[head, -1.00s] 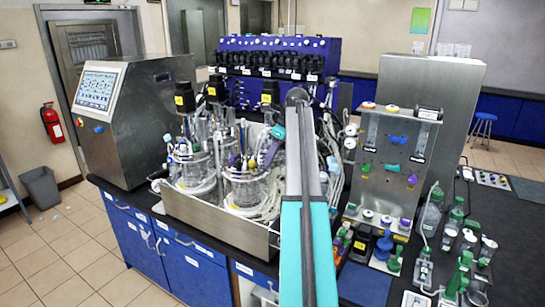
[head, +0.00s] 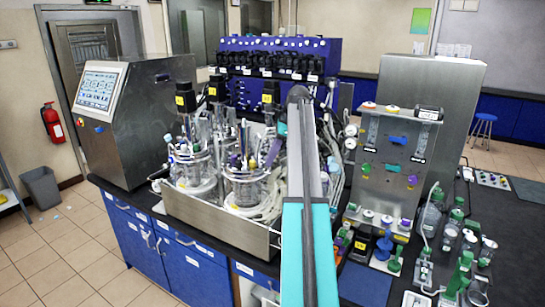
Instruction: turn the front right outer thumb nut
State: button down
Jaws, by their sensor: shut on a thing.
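The front right glass vessel (head: 245,188) stands in the steel tray, with a crowded metal head plate, tubes and probes on top. My gripper (head: 267,166) reaches down to the right side of that head plate, in front of my upright arm. It is shut on the front right outer thumb nut, at the plate's right rim. The nut is too small and too covered by the fingers to make out, and its turn angle cannot be told.
Another glass vessel (head: 193,170) stands to the left in the same steel tray (head: 215,222). Tall dark motors and loose tubing crowd the heads. A steel console (head: 125,120) is at left, a blue pump rack (head: 270,60) behind. Green-capped bottles stand at right.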

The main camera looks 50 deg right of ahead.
jog(key=shift+w+d+r+n+g+y, duration=0.1)
jog(key=shift+n+g, duration=0.05)
jog(key=shift+n, duration=0.4)
jog(key=shift+w+d+n+g+y, duration=0.1)
jog(key=shift+n+g, duration=0.1)
jog(key=shift+n, duration=0.4)
jog(key=shift+w+d+r+n+g+y, duration=0.1)
jog(key=shift+n+g, duration=0.05)
jog(key=shift+n, duration=0.4)
jog(key=c, duration=1.7)
grip_release()
jog(key=shift+f, duration=0.15)
jog(key=shift+s+a, duration=0.1)
